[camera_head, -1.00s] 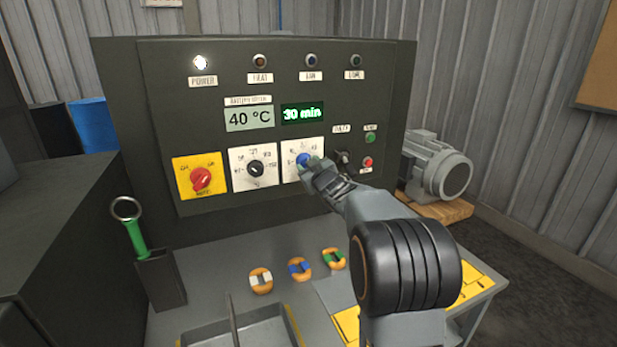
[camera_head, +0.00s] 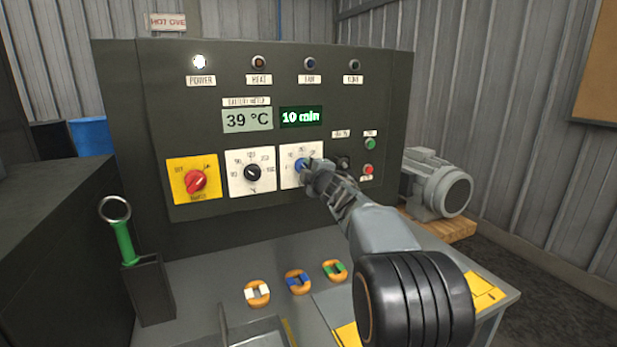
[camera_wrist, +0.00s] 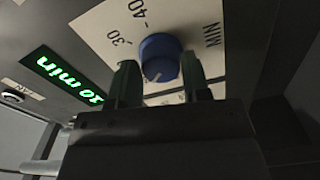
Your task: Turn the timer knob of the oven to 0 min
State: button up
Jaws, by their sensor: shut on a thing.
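The timer knob (camera_head: 300,164) is blue and sits on a white dial plate (camera_head: 290,181) on the oven's front panel. In the wrist view the blue knob (camera_wrist: 160,57) stands between the two fingers of my gripper (camera_wrist: 157,82), on the white plate with the marks 30, 40 and MIN (camera_wrist: 125,25). My gripper (camera_head: 308,168) is shut on the knob, one finger at each side. The green timer display (camera_head: 301,117) reads 10 min; it also shows in the wrist view (camera_wrist: 65,74). My gripper hides part of the dial's right side in the head view.
Left of the timer are a black temperature knob (camera_head: 252,172) and a red switch (camera_head: 195,182) on yellow. The grey display (camera_head: 247,119) reads 39 °C. Green (camera_head: 370,144) and red (camera_head: 368,169) buttons are close right of my gripper. Several ring parts lie on the bench below.

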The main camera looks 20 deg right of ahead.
jog(key=shift+r+n+b, duration=0.15)
jog(key=shift+n+b, duration=1.7)
jog(key=shift+n, duration=3.15)
jog(key=o, duration=0.9)
jog(key=shift+s, duration=0.1)
jog(key=s+b, duration=0.1)
jog(key=s, duration=1.2)
jog(key=shift+s+a, duration=0.1)
jog(key=shift+s, duration=0.25)
